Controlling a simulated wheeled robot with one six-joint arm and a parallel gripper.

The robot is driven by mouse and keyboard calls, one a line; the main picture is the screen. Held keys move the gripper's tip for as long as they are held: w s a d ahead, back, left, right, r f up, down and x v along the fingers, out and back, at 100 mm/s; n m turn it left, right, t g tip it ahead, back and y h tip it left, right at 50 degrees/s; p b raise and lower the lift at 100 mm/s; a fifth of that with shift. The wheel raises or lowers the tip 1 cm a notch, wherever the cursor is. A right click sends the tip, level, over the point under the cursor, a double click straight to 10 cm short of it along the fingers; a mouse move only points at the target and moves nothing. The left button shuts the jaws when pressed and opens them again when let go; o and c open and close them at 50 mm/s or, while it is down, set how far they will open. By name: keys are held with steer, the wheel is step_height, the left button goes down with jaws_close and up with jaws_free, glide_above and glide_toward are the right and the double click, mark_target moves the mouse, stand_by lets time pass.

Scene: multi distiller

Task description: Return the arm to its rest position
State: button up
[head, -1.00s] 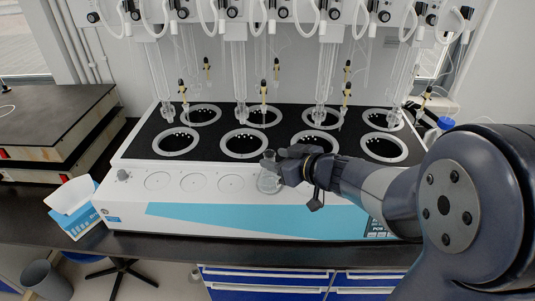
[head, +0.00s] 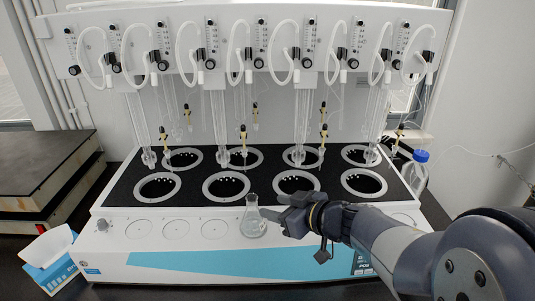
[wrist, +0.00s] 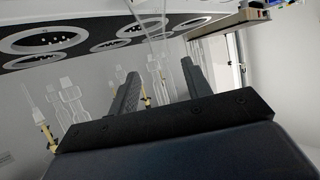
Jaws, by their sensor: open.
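My gripper (head: 283,207) is in the lower middle of the head view, just right of a clear conical flask (head: 253,217). The flask stands upright on the white front ledge of the distiller (head: 120,252). In the wrist view the two dark fingers of my gripper (wrist: 160,85) are spread apart with nothing held between them. The flask does not show in the wrist view. In the head view the fingers look close to the flask's side, and I cannot tell whether they touch it.
Ringed wells (head: 227,186) sit in the black deck behind the flask, with glass tubes and hoses above. A blue-capped bottle (head: 418,172) stands at the right. A white and blue box (head: 48,258) is at the lower left. Dark hot plates (head: 45,165) stand at the left.

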steer(key=b+x, duration=0.2)
steer(key=x, duration=0.9)
steer(key=shift+w+a+f, duration=0.15)
steer(key=shift+a+f, duration=0.1)
steer(key=shift+f, duration=0.05)
steer(key=shift+d+r+p, duration=0.1)
steer(key=shift+r+p, duration=0.5)
steer(key=shift+r, duration=1)
steer(key=shift+f, duration=0.2)
